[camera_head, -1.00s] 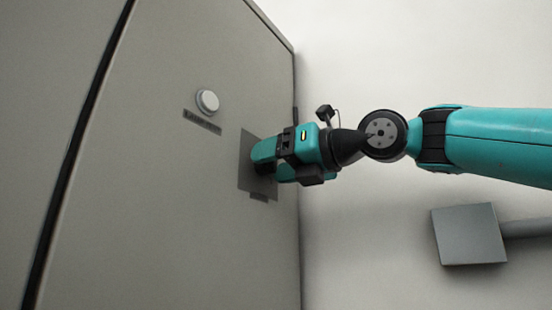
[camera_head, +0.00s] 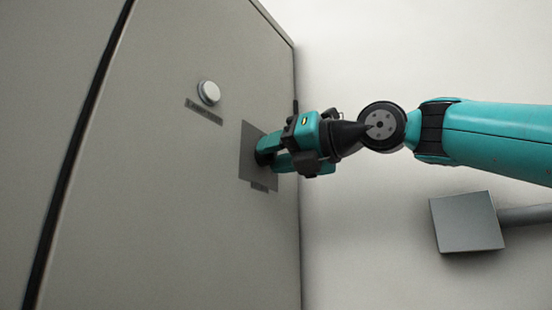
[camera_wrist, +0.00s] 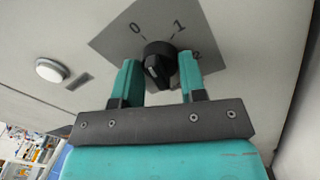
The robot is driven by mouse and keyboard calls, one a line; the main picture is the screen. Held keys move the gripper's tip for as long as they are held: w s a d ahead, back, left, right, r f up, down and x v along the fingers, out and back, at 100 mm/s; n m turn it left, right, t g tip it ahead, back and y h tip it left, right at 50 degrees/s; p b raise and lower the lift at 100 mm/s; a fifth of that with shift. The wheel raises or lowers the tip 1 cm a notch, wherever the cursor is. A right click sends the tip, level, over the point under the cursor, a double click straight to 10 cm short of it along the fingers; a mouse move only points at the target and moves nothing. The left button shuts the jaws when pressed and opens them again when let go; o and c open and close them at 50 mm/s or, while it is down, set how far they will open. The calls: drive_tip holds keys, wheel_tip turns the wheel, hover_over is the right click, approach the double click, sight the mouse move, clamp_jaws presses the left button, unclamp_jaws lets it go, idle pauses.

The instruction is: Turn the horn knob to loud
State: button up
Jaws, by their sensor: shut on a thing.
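The black knob (camera_wrist: 158,52) sits on a grey square plate marked 0, 1 and 2 in the wrist view. The 2 is partly covered by a finger. My gripper (camera_wrist: 158,66) is shut on the knob, one teal finger on each side. I cannot tell for sure which mark the knob points at. In the head view the plate (camera_head: 249,143) is on the grey cabinet face, and my gripper (camera_head: 268,154) reaches it from the right, hiding most of the knob.
A round white button (camera_head: 209,92) with a dark label strip below it is on the cabinet (camera_head: 150,210), up and left of the plate. A grey box on a pipe (camera_head: 467,222) is at the lower right. Cluttered shelves (camera_wrist: 30,150) show at the wrist view's lower left.

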drive_tip(key=m+b, duration=0.2)
drive_tip(key=m, duration=0.3)
drive_tip(key=shift+f+m, duration=0.1)
drive_tip(key=shift+m, duration=0.3)
drive_tip(key=m+t, duration=0.1)
drive_tip(key=m, duration=0.4)
drive_tip(key=shift+m+b, duration=0.35)
drive_tip(key=shift+m, duration=0.05)
drive_tip(key=m, duration=0.5)
drive_tip(key=shift+s+a+m, duration=0.1)
drive_tip(key=shift+m, duration=0.3)
drive_tip(key=shift+m+t+h, duration=0.4)
drive_tip(key=shift+m, duration=2)
drive_tip(key=o, duration=0.9)
